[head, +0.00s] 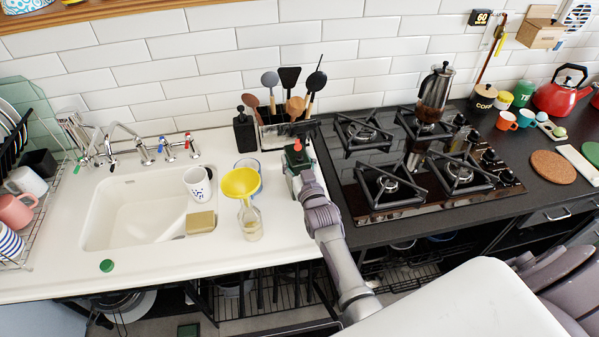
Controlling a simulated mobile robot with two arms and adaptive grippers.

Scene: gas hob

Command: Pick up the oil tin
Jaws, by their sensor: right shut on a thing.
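The oil tin (297,158) is green with a red cap and stands out at the right end of the white sink counter, left of the hob. My right gripper (304,179) reaches it from the front and is shut on it. The gripper hides the tin's lower part, so I cannot tell whether its base touches the counter. My left gripper is not in view.
A glass bottle with a yellow funnel (241,184) stands left of the tin. A utensil holder (283,132) and a black bottle (244,133) stand behind it. The front counter strip is mostly clear.

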